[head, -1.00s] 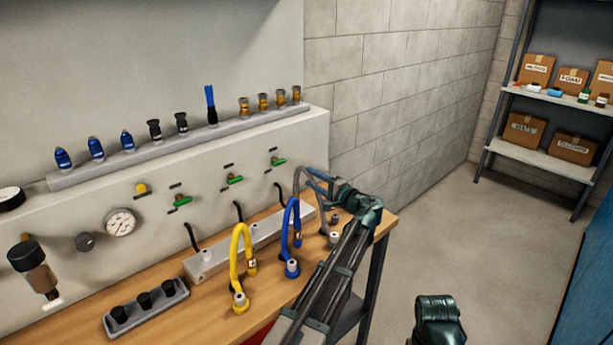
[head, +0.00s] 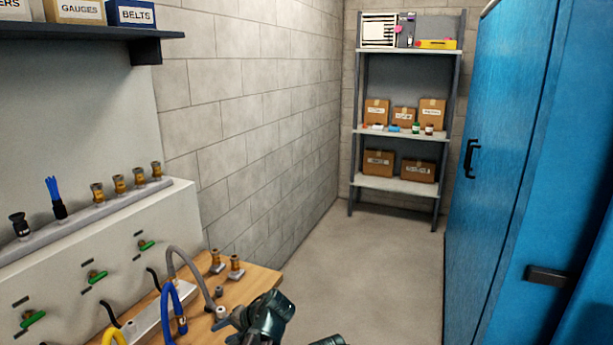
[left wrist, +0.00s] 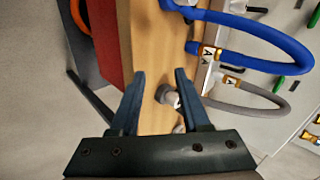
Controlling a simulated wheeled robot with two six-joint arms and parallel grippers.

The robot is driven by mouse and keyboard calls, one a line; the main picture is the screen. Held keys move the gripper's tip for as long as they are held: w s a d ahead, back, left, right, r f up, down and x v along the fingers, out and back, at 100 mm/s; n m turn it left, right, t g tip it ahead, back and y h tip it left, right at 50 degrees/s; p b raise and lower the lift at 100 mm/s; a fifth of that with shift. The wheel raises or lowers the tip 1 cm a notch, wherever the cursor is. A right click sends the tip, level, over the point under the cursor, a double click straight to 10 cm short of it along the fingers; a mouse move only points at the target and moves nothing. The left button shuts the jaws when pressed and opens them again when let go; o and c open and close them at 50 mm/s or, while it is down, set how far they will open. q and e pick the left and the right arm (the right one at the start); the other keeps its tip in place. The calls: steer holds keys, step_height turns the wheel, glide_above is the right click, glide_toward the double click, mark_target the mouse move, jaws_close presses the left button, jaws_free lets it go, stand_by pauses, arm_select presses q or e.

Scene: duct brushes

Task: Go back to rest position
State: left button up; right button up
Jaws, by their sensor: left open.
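My left gripper (head: 232,324) is low in the head view, by the bench's front right part. In the left wrist view, its two fingers (left wrist: 160,82) are apart, and the gripper is open. A grey hose-end fitting (left wrist: 167,95) shows between and beyond the fingertips; I see no grip on it. The grey hose (head: 187,258) arches over the bench, with the blue hose (head: 169,300) beside it. Both also show in the left wrist view, the blue hose (left wrist: 265,30) above the grey hose (left wrist: 265,97). My right gripper is not in view.
The wooden bench (head: 262,280) ends just right of two brass fittings (head: 217,262). A grey rail (head: 110,208) above the panel holds a blue brush and several brass fittings. A shelf rack (head: 400,133) stands at the back and a blue cabinet (head: 505,170) at right. The floor (head: 390,250) between is clear.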

arm_select(q)
steer(key=s+d+f+g+h+p, duration=0.1)
steer(key=s+d+f+h, duration=0.1)
steer(key=s+d, duration=0.6)
steer(key=s+d+f+g+h, duration=0.2)
steer(key=s+d+h, duration=0.3)
steer(key=s+d, duration=0.3)
steer(key=shift+s+f+m+g+p, duration=0.15)
steer(key=shift+s+m+g+p, duration=0.2)
steer(key=shift+s, duration=0.85)
